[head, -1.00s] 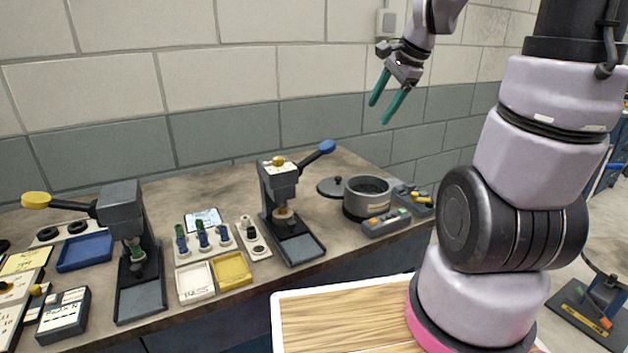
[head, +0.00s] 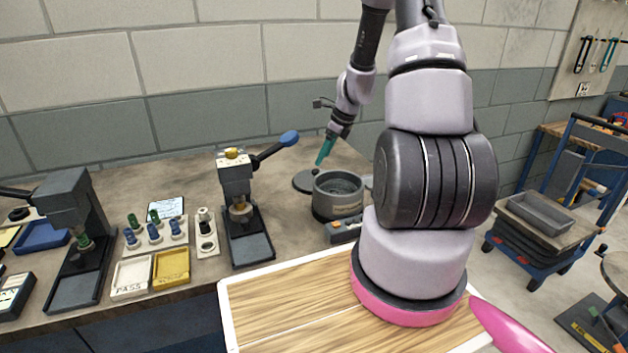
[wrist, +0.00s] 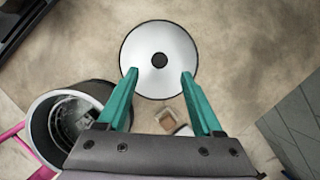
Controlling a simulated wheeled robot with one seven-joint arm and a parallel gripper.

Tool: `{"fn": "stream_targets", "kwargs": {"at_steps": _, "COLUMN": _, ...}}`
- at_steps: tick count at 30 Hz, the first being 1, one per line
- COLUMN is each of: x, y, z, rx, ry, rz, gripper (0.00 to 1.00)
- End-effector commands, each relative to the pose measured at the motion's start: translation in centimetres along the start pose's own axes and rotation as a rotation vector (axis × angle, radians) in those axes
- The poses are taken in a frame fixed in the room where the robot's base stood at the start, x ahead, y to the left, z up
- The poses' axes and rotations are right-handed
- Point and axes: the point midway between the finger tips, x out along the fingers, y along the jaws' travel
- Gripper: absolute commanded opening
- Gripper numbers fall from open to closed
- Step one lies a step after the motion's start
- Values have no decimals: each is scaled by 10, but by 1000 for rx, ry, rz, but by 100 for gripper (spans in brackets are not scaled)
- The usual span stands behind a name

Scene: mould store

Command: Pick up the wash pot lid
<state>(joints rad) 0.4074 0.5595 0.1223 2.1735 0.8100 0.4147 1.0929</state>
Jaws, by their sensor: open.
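The wash pot lid (wrist: 159,42) lies flat on the bench, a round disc with a dark rim and a dark round knob (wrist: 159,60) at its centre. In the head view the lid (head: 302,182) is a dark disc behind and left of the wash pot (head: 338,197), partly behind my gripper. My gripper (wrist: 158,75) is open and empty above the lid. In the wrist view its teal fingertips lie over the lid's near part, either side of and slightly below the knob. In the head view my gripper (head: 322,158) points down at the lid.
The open pot (wrist: 62,125) stands close to the lid, at lower left in the wrist view. A press with a blue-ended lever (head: 238,190) stands left of the lid. A grey control box (head: 345,229) is in front of the pot. The wall is behind the bench.

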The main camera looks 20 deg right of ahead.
Motion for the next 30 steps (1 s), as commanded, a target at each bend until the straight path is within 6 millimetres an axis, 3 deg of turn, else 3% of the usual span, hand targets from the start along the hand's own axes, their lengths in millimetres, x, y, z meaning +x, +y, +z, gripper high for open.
{"fn": "stream_targets", "kwargs": {"at_steps": 15, "x": 58, "y": 1, "z": 2, "rx": 0, "ry": 0, "rz": 1, "gripper": 67}}
{"fn": "stream_targets", "kwargs": {"at_steps": 23, "x": 61, "y": 0, "z": 2, "rx": -2, "ry": 0, "rz": -1, "gripper": 67}}
{"fn": "stream_targets", "kwargs": {"at_steps": 24, "x": 61, "y": 0, "z": 2, "rx": -2, "ry": 0, "rz": -1, "gripper": 64}}
{"fn": "stream_targets", "kwargs": {"at_steps": 29, "x": 61, "y": 0, "z": 2, "rx": -2, "ry": 0, "rz": -1, "gripper": 2}}
{"fn": "stream_targets", "kwargs": {"at_steps": 30, "x": 61, "y": 0, "z": 2, "rx": -2, "ry": 0, "rz": -1, "gripper": 0}}
